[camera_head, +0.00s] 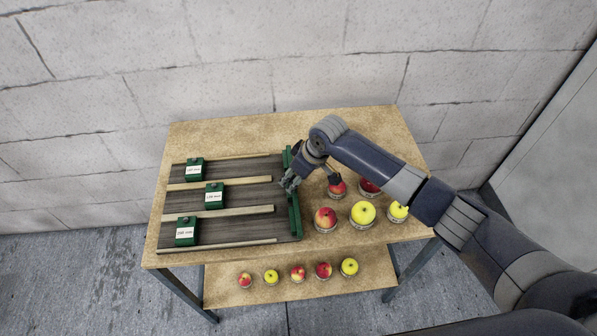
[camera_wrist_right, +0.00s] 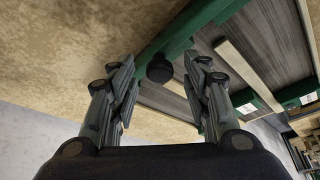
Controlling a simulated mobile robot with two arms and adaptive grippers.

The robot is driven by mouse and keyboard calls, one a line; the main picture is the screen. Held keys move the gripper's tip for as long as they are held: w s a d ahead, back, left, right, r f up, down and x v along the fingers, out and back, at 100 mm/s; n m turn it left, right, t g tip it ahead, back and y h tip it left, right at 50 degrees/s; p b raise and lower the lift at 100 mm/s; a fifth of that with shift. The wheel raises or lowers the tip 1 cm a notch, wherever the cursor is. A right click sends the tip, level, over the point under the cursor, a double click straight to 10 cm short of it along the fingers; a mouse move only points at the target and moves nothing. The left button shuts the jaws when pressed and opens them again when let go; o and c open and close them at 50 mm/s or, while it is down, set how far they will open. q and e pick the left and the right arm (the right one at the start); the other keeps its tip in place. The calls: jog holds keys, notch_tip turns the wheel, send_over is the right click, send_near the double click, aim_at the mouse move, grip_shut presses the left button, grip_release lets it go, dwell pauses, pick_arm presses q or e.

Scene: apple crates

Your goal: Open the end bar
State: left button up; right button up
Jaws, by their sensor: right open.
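The green end bar (camera_head: 296,216) runs along the right end of the dark lanes on the table. It also shows in the right wrist view (camera_wrist_right: 190,35), with a round black knob (camera_wrist_right: 159,68) on it. My right gripper (camera_head: 288,181) is at the bar, around its middle. In the wrist view my right gripper (camera_wrist_right: 162,75) is open, with a finger on either side of the knob. I cannot tell whether the fingers touch it. The gripper hides part of the bar in the head view. My left gripper is not in view.
Three lanes (camera_head: 245,230) with pale dividers hold green blocks with white labels (camera_head: 186,231). Several apples on small stands, among them a yellow one (camera_head: 363,212), are right of the bar, close under my right arm. Smaller apples (camera_head: 298,273) line a lower shelf (camera_head: 220,291).

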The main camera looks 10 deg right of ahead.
jog(key=v, duration=1.2)
jog(key=shift+f, duration=0.1)
